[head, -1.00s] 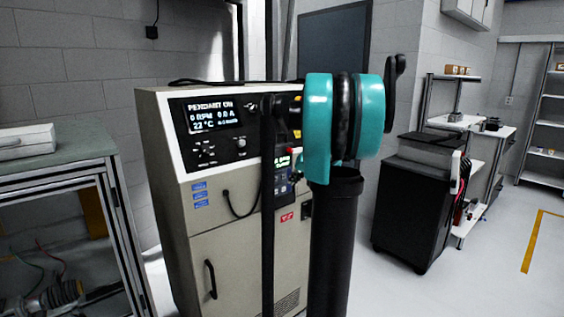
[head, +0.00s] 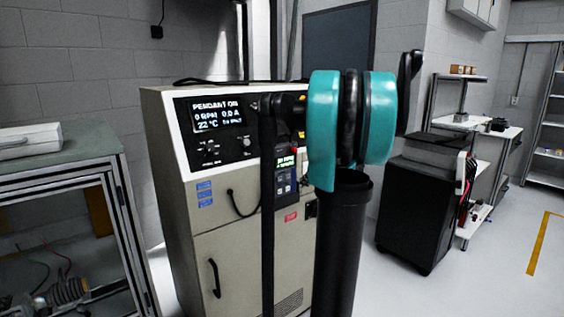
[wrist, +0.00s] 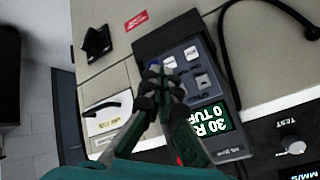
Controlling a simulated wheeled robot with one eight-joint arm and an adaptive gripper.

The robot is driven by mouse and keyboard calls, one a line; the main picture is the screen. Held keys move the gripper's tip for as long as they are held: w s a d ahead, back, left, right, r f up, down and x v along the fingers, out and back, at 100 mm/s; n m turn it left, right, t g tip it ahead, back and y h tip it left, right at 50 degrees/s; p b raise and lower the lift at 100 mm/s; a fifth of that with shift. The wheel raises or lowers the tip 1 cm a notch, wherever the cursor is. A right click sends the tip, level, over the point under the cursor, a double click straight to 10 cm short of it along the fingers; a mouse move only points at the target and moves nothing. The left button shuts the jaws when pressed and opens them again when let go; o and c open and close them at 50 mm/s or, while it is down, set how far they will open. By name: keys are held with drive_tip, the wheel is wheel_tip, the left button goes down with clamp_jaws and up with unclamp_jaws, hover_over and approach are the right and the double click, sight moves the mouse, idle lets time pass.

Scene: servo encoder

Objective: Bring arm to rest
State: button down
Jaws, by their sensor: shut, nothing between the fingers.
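A dark handheld pendant with a lit green screen hangs on the front of a beige cabinet (head: 250,250). In the head view the pendant (head: 285,178) shows just left of my teal-jointed arm. In the wrist view the pendant (wrist: 205,82) is close, tilted, with several light buttons and a screen reading partly "30 R" and "0 TUR". My gripper (wrist: 153,74) is shut and empty, its fingertips in front of the pendant's left edge; I cannot tell whether they touch it. In the head view my arm mostly hides the gripper.
The cabinet's upper panel (head: 243,150) has a display reading "PENDANT ON". A green-topped bench (head: 62,150) with a pale case (head: 28,140) stands at the left. A black cabinet (head: 412,215) stands at the right. Open floor (head: 490,280) lies at the far right.

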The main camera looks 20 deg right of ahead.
drive_tip(key=s+a+f+n+g, duration=0.1)
drive_tip(key=s+a+f, duration=0.4)
drive_tip(key=s+a, duration=0.25)
drive_tip(key=s+a+f+n+g, duration=0.1)
drive_tip(key=s+a+f+g, duration=0.1)
drive_tip(key=s+a+f, duration=0.5)
drive_tip(key=s+a+f+n, duration=0.1)
drive_tip(key=s+a+f, duration=0.1)
drive_tip(key=s, duration=0.3)
drive_tip(key=s+a+f+g+h, duration=0.1)
drive_tip(key=s+a+f, duration=0.1)
drive_tip(key=s+f, duration=0.2)
drive_tip(key=s+a+f+n+h, duration=0.1)
drive_tip(key=s+a+f, duration=0.1)
drive_tip(key=s, duration=0.5)
drive_tip(key=shift+a+f+n, duration=0.15)
drive_tip(key=shift+f+n, duration=0.15)
drive_tip(key=shift+f, duration=0.3)
